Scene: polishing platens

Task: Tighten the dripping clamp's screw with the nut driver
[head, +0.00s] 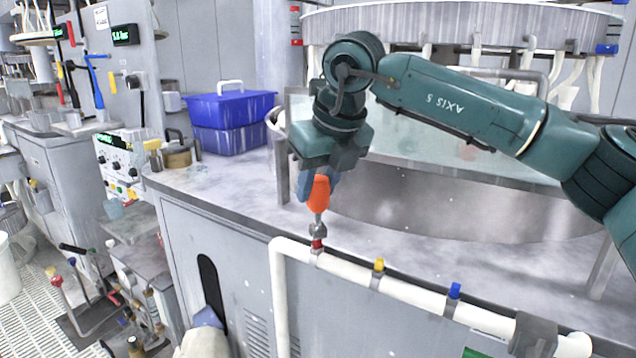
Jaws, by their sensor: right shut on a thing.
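My right gripper (320,183) reaches in from the right and points down over the front edge of the bench. Its blue fingers are shut on the orange handle of the nut driver (318,196). The driver is upright, and its grey shaft and socket end meet or sit just above the red-topped clamp (317,246) on the white pipe (340,268). I cannot tell whether the socket is seated on the screw. A yellow-topped clamp (379,266) and a blue-topped clamp (454,291) sit farther right along the pipe. No drip is clearly visible.
A large round platen machine (450,24) stands behind my right arm. A blue bin (230,108) and a brown pot (178,153) stand on the bench's left part. The bench top (225,185) between bin and pipe is clear. Equipment and hand levers crowd the left side.

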